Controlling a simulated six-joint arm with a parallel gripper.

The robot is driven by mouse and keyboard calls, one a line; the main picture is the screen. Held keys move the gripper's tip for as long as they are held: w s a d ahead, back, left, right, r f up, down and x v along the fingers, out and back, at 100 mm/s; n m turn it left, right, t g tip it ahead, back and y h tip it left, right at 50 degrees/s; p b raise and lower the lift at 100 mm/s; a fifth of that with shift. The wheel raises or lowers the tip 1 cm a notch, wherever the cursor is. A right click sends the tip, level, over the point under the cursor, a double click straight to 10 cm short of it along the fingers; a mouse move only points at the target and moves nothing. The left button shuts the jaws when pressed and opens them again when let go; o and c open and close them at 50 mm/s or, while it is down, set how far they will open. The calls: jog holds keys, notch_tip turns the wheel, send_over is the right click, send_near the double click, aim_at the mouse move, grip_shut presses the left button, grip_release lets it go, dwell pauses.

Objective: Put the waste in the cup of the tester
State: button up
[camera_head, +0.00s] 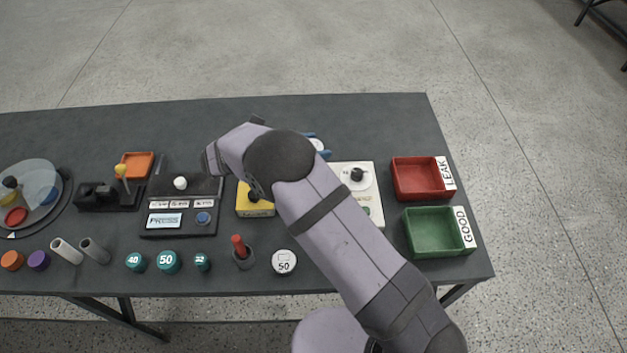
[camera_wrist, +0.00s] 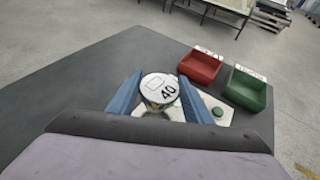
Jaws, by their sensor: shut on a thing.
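My gripper (camera_wrist: 157,82) has two blue fingers shut on a round waste (camera_wrist: 159,87) with a white top marked 40. In the head view my gripper (camera_head: 317,143) is mostly hidden behind my arm, at the far middle of the table. Only a sliver of the white waste shows there. The likely tester is a white panel (camera_head: 372,170) right of my arm, with a round pale seat and a dark centre, which may be its cup. In the wrist view the tester (camera_wrist: 222,104) lies beyond the waste, partly hidden, with a green button. The waste is apart from the seat.
Right of the tester are a red LEAK tray (camera_head: 421,179) and a green GOOD tray (camera_head: 435,232). Left are a black console (camera_head: 180,205), a yellow box (camera_head: 252,200) and an orange tray (camera_head: 137,165). Several caps and another white disc (camera_head: 285,262) marked 50 line the front. The table's back is clear.

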jog(key=shift+a+r, duration=0.1)
jog(key=shift+r, duration=0.35)
jog(key=shift+s+d+r+n+t, duration=0.1)
jog(key=shift+s+d+n+t, duration=0.15)
jog(key=shift+n+t, duration=0.05)
jog(key=shift+f+p, duration=1.4)
jog(key=shift+f, duration=3.65)
jog(key=shift+f, duration=0.15)
jog(key=o, duration=1.2)
